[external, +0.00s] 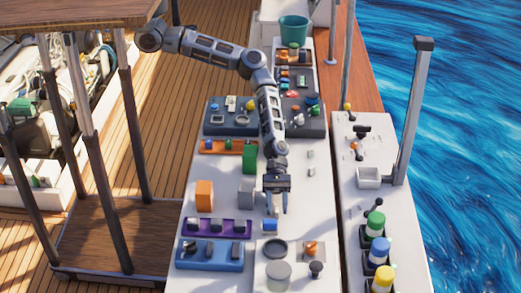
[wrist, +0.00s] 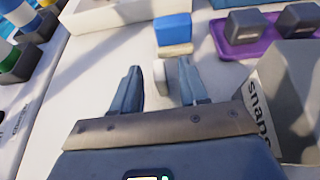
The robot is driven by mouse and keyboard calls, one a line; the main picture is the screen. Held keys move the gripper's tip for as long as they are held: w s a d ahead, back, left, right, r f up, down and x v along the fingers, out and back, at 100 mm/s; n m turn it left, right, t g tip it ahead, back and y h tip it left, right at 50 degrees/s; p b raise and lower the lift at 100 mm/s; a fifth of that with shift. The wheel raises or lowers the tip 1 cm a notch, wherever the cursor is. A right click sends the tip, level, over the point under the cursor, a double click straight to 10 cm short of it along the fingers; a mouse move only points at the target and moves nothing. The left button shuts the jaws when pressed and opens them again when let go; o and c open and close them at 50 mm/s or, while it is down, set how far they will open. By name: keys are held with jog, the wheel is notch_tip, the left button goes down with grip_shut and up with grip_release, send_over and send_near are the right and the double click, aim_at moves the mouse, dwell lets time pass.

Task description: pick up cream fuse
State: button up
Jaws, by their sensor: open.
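A small cream piece (wrist: 160,77), which looks like the cream fuse, stands on the white worktop in the wrist view. It sits between the two fingers of my gripper (wrist: 160,84), with a gap visible towards the right finger. My gripper is open and holds nothing. In the external view my gripper (external: 276,203) points down low over the worktop, right of a grey box. I cannot make out the cream piece there.
A blue block (wrist: 173,28) on a pale base lies just beyond the fingertips. A grey box (wrist: 293,95) stands close on the right, with a purple tray (wrist: 222,32) of dark pieces behind it. A white panel (external: 262,283) with knobs lies nearer the external camera.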

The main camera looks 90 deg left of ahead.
jog(key=shift+d+f, duration=0.25)
jog(key=shift+d, duration=0.2)
jog(key=shift+c, duration=0.4)
grip_shut()
